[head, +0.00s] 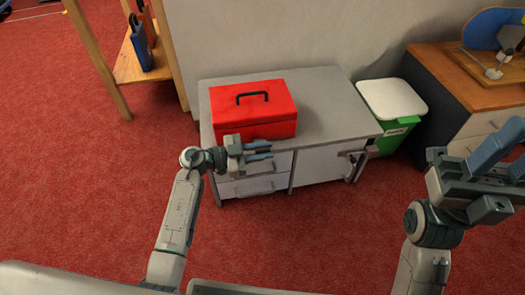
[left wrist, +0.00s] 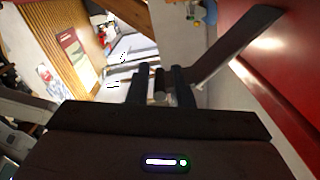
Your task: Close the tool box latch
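The red tool box (head: 252,113) sits on the left part of the grey cabinet top, its lid down and a black handle (head: 252,96) on top. I cannot make out the latch; the box's front is partly hidden by my left gripper. My left gripper (head: 268,152) is in front of the cabinet, just below the box's front side in the head view, with its fingers apart and nothing between them. In the left wrist view a red surface (left wrist: 285,110) fills the right side. My right gripper (head: 510,155) is raised at the right edge, its fingers apart and empty.
The grey cabinet (head: 335,108) has drawers and a door with a handle. A green bin with a white lid (head: 392,98) stands to its right, beside a wooden-topped cabinet (head: 450,80). The cabinet top right of the box is clear. Red carpet (head: 90,200) is free at left.

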